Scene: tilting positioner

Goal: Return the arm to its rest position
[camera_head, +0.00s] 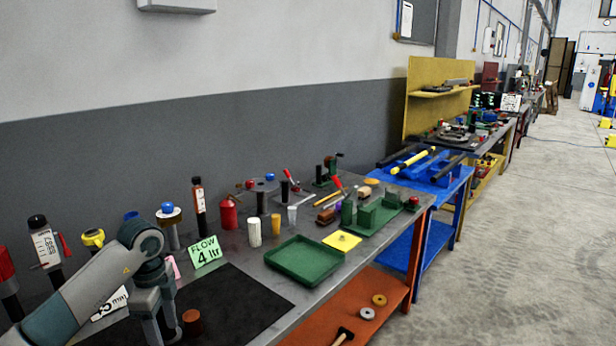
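My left arm comes in from the lower left and bends downward. Its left gripper (158,325) hangs at the left part of the black mat (238,305) on the grey workbench. The fingertips run close to the bottom edge of the picture, and I cannot tell whether they are open or shut. A small brown cylinder (192,322) stands on the mat just right of the gripper; I cannot tell whether they touch. My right gripper is not in view.
A green card reading "FLOW 4 ltr" (205,252) stands behind the mat. An empty green tray (306,260) lies to its right. A red canister (228,213), bottles and clamps crowd the back.

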